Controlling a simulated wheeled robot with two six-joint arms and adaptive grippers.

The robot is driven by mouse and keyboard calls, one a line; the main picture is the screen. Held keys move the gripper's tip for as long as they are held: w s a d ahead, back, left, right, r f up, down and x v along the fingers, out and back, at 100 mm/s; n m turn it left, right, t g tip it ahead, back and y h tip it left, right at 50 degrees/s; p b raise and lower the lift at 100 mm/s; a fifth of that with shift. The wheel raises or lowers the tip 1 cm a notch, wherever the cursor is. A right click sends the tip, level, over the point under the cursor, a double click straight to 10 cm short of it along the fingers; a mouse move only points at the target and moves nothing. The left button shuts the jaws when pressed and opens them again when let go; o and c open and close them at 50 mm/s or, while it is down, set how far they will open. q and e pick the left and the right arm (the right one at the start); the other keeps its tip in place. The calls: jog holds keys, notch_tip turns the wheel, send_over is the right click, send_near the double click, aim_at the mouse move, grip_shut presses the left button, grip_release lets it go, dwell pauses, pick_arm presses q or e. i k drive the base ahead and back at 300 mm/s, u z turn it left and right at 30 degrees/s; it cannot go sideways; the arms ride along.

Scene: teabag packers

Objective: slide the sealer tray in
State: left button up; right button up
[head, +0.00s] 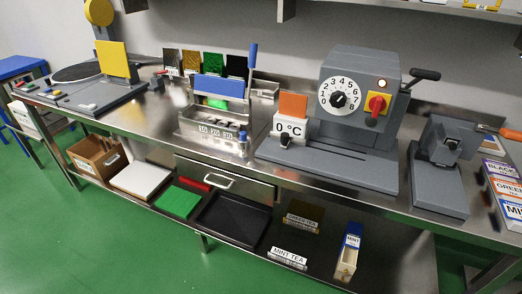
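The grey machine that appears to be the sealer (355,75) stands right of centre on the steel bench. It has a white numbered dial (338,97), a red knob (376,105), a lit lamp and a side lever (424,75). I cannot tell whether this plate is the sealer tray or how far out the tray is. Neither gripper is in view.
A rack with a blue-handled lever (222,87) stands left of the sealer, and a grey press (440,165) stands right. Boxes (505,190) sit at the right edge. A drawer (225,182) is under the bench. The lower shelf holds a black tray (231,220). Green floor in front is clear.

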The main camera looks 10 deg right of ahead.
aim_at(285, 138)
jog(key=z, duration=0.4)
jog(key=k, duration=0.35)
jog(key=u, duration=1.25)
jog(key=i, duration=1.1)
jog(key=z, duration=0.85)
